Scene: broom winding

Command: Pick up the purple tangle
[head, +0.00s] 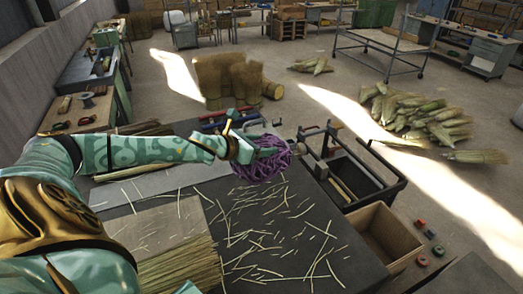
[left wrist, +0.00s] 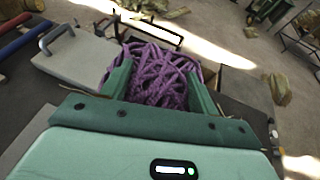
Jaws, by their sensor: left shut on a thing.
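The purple tangle (head: 264,160) is a loose ball of purple cord. In the head view it is at the end of my left arm, over the far part of the dark worktable (head: 300,240). My left gripper (head: 268,152) is shut on it. In the left wrist view the tangle (left wrist: 158,78) sits between the two green fingers and bulges out past them. From these views I cannot tell for sure how far it is above the table. My right gripper does not show.
Straw pieces lie scattered over the table. A metal-framed fixture (head: 345,165) and an open wooden box (head: 382,235) stand right of the tangle. A grey block with a handle (left wrist: 75,58) is left of it in the wrist view. A straw bundle (head: 175,265) lies at the near edge.

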